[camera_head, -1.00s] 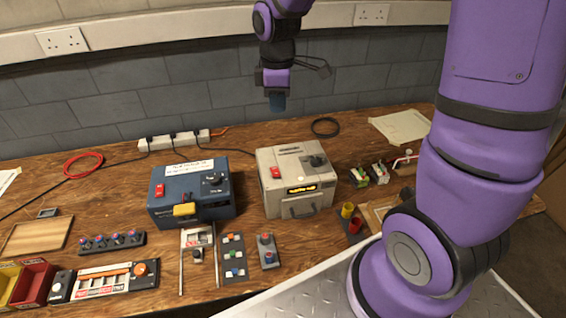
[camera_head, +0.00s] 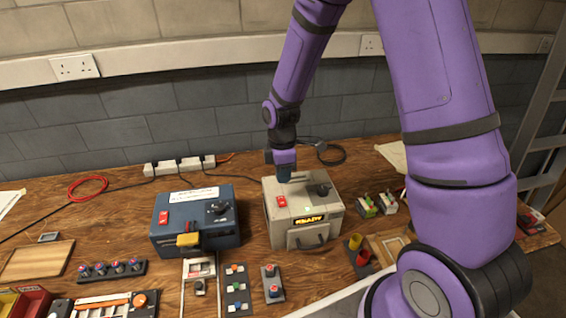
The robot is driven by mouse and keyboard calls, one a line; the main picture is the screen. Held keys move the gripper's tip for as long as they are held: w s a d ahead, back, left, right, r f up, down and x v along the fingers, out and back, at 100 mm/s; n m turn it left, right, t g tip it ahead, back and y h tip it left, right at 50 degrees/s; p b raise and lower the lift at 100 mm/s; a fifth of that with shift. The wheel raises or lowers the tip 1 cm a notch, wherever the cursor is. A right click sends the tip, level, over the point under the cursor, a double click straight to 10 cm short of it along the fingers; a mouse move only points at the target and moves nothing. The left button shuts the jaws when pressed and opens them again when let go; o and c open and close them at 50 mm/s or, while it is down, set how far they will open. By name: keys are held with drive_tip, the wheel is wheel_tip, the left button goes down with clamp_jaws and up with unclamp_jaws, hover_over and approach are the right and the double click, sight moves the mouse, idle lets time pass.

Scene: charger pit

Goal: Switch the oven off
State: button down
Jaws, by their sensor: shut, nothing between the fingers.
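A light grey box (camera_head: 305,234), which looks like the oven, stands on the bench with a front handle and a lit amber display (camera_head: 310,220) reading "READY". On its top are a red rocker switch (camera_head: 281,201) and a black knob (camera_head: 322,189). Which way the switch is tipped is too small to tell. My gripper (camera_head: 284,177) points down at the rear of the box top, just behind the red switch. It is shut and empty. I cannot tell whether the tip touches the box.
A blue box (camera_head: 194,234) with a red switch, knob and yellow latch (camera_head: 188,240) stands to the left. A power strip (camera_head: 180,164) and cables lie behind. Small button panels (camera_head: 271,283) lie in front. Yellow and red cups (camera_head: 356,242) stand to the right.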

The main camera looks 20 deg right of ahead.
sight(284, 203)
drive_tip(key=f, duration=0.5)
drive_tip(key=s+f, duration=0.1)
drive_tip(key=f, duration=0.1)
drive_tip(key=shift+a+f, duration=0.1)
drive_tip(key=shift+f, duration=0.05)
